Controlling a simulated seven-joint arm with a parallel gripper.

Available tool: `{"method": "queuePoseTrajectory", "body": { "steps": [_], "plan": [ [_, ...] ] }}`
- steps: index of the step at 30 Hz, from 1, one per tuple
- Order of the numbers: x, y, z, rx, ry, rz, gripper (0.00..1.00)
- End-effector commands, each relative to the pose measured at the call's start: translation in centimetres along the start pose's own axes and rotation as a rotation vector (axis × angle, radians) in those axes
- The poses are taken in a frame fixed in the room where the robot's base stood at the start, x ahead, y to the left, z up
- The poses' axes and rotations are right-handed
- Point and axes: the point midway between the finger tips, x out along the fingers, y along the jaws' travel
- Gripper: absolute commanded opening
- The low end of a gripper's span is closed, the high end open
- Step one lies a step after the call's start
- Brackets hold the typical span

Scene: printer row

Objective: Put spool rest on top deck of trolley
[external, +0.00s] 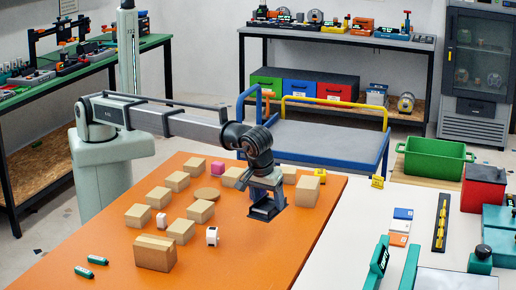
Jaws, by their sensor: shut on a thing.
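My gripper (265,200) points down over the right part of the orange table. It is shut on a small dark piece, which I take to be the spool rest (264,212); its shape is partly hidden by the fingers. I cannot tell whether the piece touches the table. The trolley stands behind the table, with a blue frame, a yellow rail and a grey top deck (320,143). The visible part of the deck looks bare. My arm hides part of the trolley's left side.
A tall box (307,191) stands right of my gripper. A green crate (433,159) sits right of the trolley.

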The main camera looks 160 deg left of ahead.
Motion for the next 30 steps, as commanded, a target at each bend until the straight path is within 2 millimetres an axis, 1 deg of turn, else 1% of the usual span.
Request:
{"method": "queuePoseTrajectory", "body": {
  "steps": [3,7,8,11,14,17,18,20,21,23,24,26,27,29,30],
  "plan": [
    [-0.5,0.0,-0.2,0.0,0.001,0.0,0.12],
    [-0.4,0.1,-0.7,-0.005,0.001,-0.002,0.12],
    [-0.3,0.2,-1.0,-0.009,0.001,-0.003,0.12],
    [0.3,0.7,-2.9,-0.029,0.001,-0.009,0.12],
    [1.3,1.4,-6.0,-0.062,0.001,-0.019,0.12],
    [2.5,2.1,-9.8,-0.103,0.001,-0.032,0.12],
    [3.0,2.3,-11.5,-0.121,0.001,-0.037,0.12],
    [3.8,2.6,-14.0,-0.147,0.001,-0.046,0.12],
    [4.3,2.7,-15.6,-0.163,0.001,-0.051,0.12],
    [5.1,2.9,-18.0,-0.189,0.001,-0.059,0.12],
    [5.7,2.9,-19.7,-0.206,0.001,-0.065,0.12],
    [6.5,3.0,-22.1,-0.232,0.001,-0.073,0.12],
    [7.0,2.9,-23.7,-0.249,0.001,-0.079,0.12],
    [7.8,2.8,-26.2,-0.275,0.001,-0.087,0.12],
    [8.3,2.7,-27.8,-0.292,0.001,-0.093,0.12]
  ]
}}
